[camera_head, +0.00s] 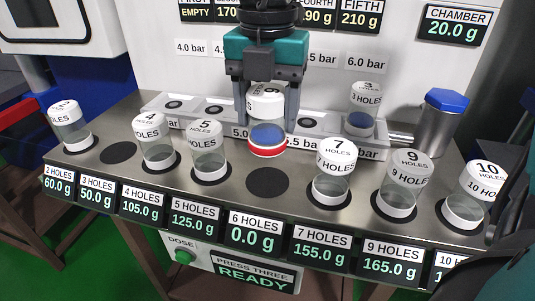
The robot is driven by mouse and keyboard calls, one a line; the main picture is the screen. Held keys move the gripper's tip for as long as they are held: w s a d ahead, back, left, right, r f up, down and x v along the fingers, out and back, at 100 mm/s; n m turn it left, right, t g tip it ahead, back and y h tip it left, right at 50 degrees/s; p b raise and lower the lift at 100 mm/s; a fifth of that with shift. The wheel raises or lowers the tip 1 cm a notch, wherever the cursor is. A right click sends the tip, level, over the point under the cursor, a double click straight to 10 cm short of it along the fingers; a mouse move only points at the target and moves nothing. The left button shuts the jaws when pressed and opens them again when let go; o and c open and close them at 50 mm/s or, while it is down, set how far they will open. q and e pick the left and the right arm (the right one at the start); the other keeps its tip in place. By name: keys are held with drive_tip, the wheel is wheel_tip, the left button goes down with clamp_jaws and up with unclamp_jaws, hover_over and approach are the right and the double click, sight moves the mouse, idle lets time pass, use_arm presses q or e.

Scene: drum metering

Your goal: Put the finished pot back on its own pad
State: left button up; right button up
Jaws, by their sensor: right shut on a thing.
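My right gripper (266,115) comes down from the top middle and is shut on a clear pot (267,133). The pot has a white cap, partly hidden by the fingers, blue contents and a red and white bottom band. It is upright, in front of the back rail and behind the bare dark pad (267,180) above the 6 HOLES display, which reads 0.0 g. Whether it touches anything below is hard to tell. My left gripper is not in view.
Pots 5 (208,150) and 7 (333,170) flank the bare pad. Other pots stand along the row. The 3 HOLES pot (363,110), with blue contents, is at the back rail (325,148); its pad (118,152) is bare. A blue-capped cylinder (438,120) stands right.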

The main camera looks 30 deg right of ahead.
sight(268, 151)
wheel_tip(268, 151, down, 7)
drive_tip(key=shift+f+b, duration=0.1)
drive_tip(key=shift+b, duration=0.3)
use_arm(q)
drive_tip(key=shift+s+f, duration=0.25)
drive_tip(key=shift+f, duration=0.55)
use_arm(e)
drive_tip(key=shift+f+b, duration=0.15)
drive_tip(key=shift+b, duration=0.15)
drive_tip(key=o, duration=1.2)
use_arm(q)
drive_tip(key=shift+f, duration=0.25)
use_arm(e)
drive_tip(key=shift+o, duration=0.2)
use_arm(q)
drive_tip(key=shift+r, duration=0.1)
